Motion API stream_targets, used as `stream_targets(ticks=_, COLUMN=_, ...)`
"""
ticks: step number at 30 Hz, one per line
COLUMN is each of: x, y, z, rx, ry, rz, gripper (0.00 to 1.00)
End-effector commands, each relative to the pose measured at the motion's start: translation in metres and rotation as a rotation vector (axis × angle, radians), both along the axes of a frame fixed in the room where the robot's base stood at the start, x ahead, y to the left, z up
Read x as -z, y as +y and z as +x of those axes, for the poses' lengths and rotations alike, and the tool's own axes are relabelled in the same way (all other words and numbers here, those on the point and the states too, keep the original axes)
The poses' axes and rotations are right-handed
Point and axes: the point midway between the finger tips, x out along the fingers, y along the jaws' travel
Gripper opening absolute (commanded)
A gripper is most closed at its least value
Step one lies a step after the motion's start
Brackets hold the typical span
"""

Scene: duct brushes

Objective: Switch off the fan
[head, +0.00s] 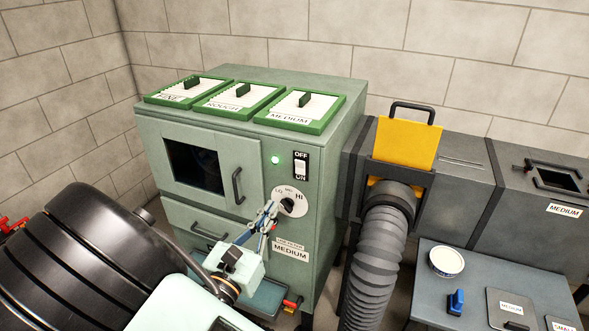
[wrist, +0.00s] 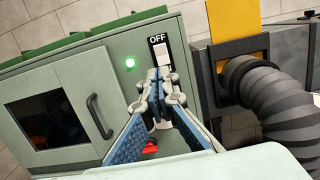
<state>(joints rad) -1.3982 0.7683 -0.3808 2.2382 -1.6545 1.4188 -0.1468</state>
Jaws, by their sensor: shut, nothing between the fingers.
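The fan cabinet (head: 235,130) is a green box with a dark window and a door handle. Its OFF/ON switch (head: 301,170) is a white rocker on a black plate at the upper right of the front. It also shows in the wrist view (wrist: 162,54), its lower part hidden behind my fingertips. A green light (head: 275,160) glows left of the switch. Below the switch is a speed dial (head: 290,203) marked LO, MED and HI. My gripper (head: 271,207) is shut and empty, in front of the dial in the head view. I cannot tell whether it touches the cabinet.
Three green-framed filters (head: 302,111) lie on the cabinet top. A grey hose (head: 376,265) and a duct with a yellow plate (head: 406,143) stand to the right. A grey table (head: 430,300) holds a round tin (head: 446,262) and a blue brush (head: 456,302).

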Motion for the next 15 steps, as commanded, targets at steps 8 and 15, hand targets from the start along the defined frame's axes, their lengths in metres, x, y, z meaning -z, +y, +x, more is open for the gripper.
stream_targets(ticks=8, x=0.000, y=-0.001, z=0.001, rx=0.003, ry=0.000, rz=0.002, gripper=0.00)
stream_targets(ticks=15, x=-0.003, y=-0.011, z=0.025, rx=0.006, ry=0.001, rz=0.001, gripper=0.00)
